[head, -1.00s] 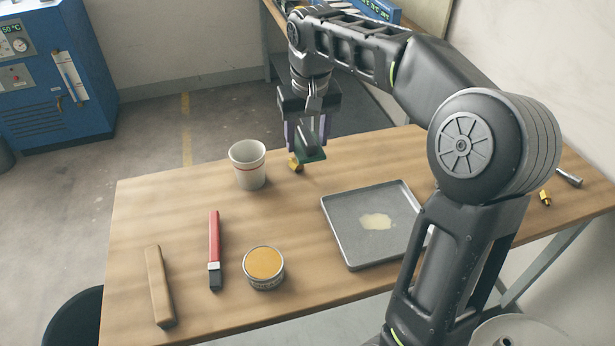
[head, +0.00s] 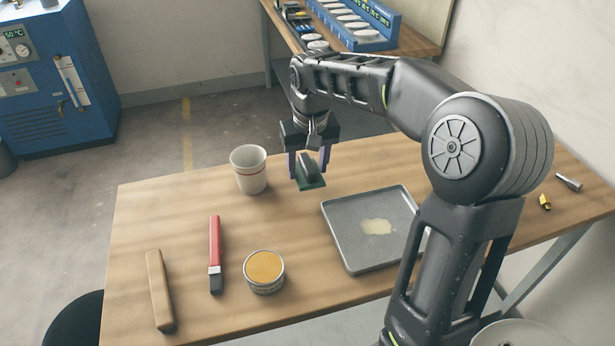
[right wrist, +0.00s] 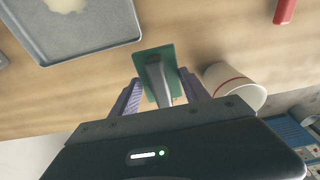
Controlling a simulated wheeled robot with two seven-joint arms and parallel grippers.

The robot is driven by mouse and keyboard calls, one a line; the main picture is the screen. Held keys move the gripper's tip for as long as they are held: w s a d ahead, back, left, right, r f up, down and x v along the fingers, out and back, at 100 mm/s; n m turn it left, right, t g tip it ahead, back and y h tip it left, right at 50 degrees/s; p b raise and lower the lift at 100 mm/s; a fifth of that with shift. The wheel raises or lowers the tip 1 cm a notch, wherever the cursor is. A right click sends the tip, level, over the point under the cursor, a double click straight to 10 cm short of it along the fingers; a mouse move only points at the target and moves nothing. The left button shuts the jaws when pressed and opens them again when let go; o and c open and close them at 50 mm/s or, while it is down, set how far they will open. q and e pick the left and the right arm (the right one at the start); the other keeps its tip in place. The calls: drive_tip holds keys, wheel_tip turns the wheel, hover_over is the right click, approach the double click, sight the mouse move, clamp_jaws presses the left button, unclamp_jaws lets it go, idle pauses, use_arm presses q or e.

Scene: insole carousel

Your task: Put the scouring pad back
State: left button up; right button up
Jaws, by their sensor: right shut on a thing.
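The scouring pad (head: 312,185) is a green rectangle with a grey handle on top. My right gripper (head: 308,167) is shut on the handle, with the pad beneath its fingers, over the far part of the table. The pad also shows in the right wrist view (right wrist: 168,56), with the handle between the two purple fingers of my right gripper (right wrist: 158,78). I cannot tell whether the pad touches the table. My left gripper is not in view.
A grey tray (head: 350,232) with a pale stain lies right of centre. A white cup (head: 249,172) stands left of the pad. A tin (head: 264,272), a red-handled tool (head: 215,250) and a wooden bar (head: 159,290) are at the front left.

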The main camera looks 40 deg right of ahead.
drive_tip(key=shift+f, duration=1.85)
drive_tip(key=shift+f+b, duration=0.35)
drive_tip(key=shift+f, duration=0.15)
drive_tip(key=shift+f, duration=0.15)
drive_tip(key=o, duration=1.5)
